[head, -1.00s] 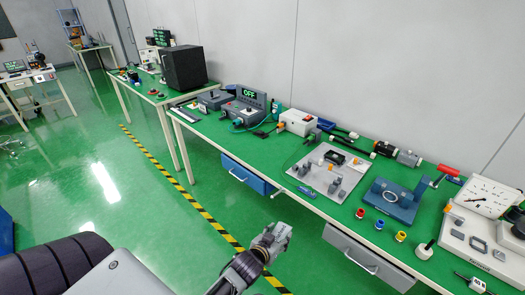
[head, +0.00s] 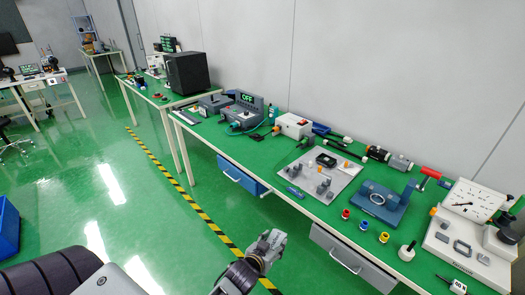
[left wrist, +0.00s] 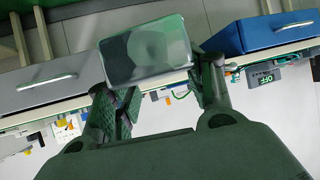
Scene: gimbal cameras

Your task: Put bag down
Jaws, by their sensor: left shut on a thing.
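My left gripper (head: 262,252) is in the lower middle of the head view, in front of the long green-topped workbench (head: 250,150) and over the floor. In the left wrist view its two fingers (left wrist: 158,88) are closed on a small, see-through, greyish bag (left wrist: 147,48). The bag sticks out beyond the fingertips, clear of the bench. In the head view the bag is too small and too mixed with the fingers to tell apart. My right gripper is out of view.
The bench carries a grey plate with parts (head: 320,172), a blue fixture (head: 382,203), small coloured pieces and a white device (head: 470,220). A blue drawer (head: 240,175) and a grey drawer (head: 350,258) hang below its front edge. A blue bin (head: 8,228) stands at left.

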